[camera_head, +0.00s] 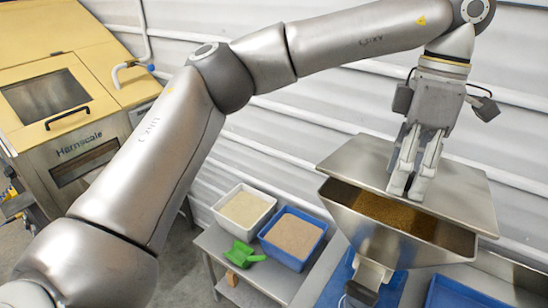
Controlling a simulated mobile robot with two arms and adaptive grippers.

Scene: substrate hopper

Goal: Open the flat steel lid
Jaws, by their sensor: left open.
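The flat steel lid (462,192) lies over the back part of the steel hopper (372,236). A gap along the lid's front edge shows brown substrate (395,214) inside the hopper. I cannot tell whether the lid is tilted up or slid back. My left gripper (408,190) points down at the lid from above, its fingers slightly apart, with the tips at the lid's front edge. Whether the tips touch the lid is unclear. The fingers hide a part of the lid. My right gripper is not in view.
A low table (216,243) at the left of the hopper holds a white tub (221,222), a blue tub (289,262) and a green scoop (240,254). A yellow machine (100,117) stands at the far left. A blue tray (462,293) is at bottom right. A ribbed wall closes the back.

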